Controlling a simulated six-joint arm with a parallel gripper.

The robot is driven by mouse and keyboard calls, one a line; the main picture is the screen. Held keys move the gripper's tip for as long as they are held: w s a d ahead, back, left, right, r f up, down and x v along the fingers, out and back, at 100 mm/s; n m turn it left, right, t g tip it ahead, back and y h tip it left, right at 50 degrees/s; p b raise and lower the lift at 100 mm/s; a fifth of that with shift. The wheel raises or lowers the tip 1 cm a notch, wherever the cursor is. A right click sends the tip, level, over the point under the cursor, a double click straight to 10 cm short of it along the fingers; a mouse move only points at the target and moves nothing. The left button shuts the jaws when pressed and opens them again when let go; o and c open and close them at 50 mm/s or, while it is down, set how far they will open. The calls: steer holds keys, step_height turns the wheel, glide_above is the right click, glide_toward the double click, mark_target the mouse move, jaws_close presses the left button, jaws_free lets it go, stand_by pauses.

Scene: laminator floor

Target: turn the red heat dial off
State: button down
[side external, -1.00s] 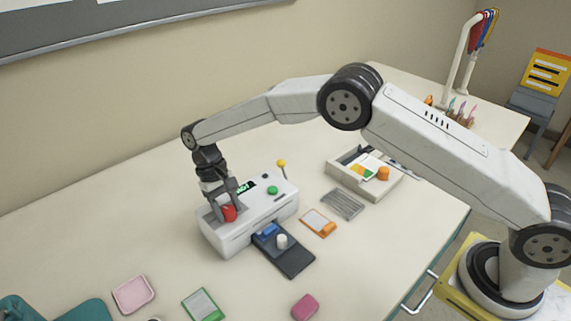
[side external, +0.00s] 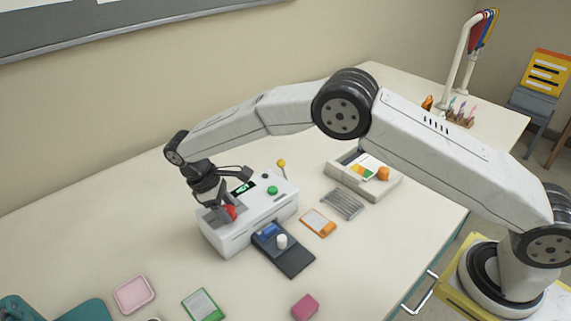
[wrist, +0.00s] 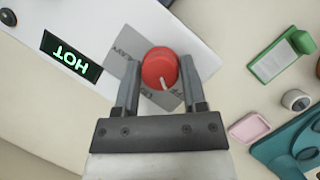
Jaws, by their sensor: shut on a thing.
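The red heat dial (wrist: 158,68) sits on the top of the white laminator (side external: 250,230), near its left end. In the wrist view its white pointer mark points down toward my gripper, near the printed "OFF" lettering, which is partly hidden. The dial also shows in the side view (side external: 231,212), partly covered by my gripper. My gripper (wrist: 157,75) is shut on the dial, one finger on each side of it. The laminator's display (wrist: 71,55) reads "HOT" in green.
A green button (side external: 272,190) and a yellow-tipped lever (side external: 281,163) are on the laminator's right part. A dark tray (side external: 290,258) with a white knob juts from its front.

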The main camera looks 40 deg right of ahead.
stand_by(0.4)
steer(key=shift+c, duration=0.7)
jaws_free()
steer(key=shift+r, duration=0.1)
steer(key=v, duration=0.7)
steer(key=shift+a+r, duration=0.2)
steer(key=shift+r, duration=0.15)
steer(key=shift+d, duration=0.1)
steer(key=s+d+r+m+t+y, duration=0.25)
steer(key=s+d+m, duration=0.4)
steer(key=d, duration=0.75)
steer(key=s+d+f+m+t, duration=0.1)
steer(key=s+d, duration=0.3)
steer(key=s, duration=0.4)
steer(key=s+d+f+m+t, duration=0.1)
steer(key=s+d, duration=0.3)
steer(key=s, duration=0.5)
steer(key=shift+s+t+y, duration=0.25)
steer(key=shift+t+y, duration=0.1)
steer(key=shift+t, duration=0.4)
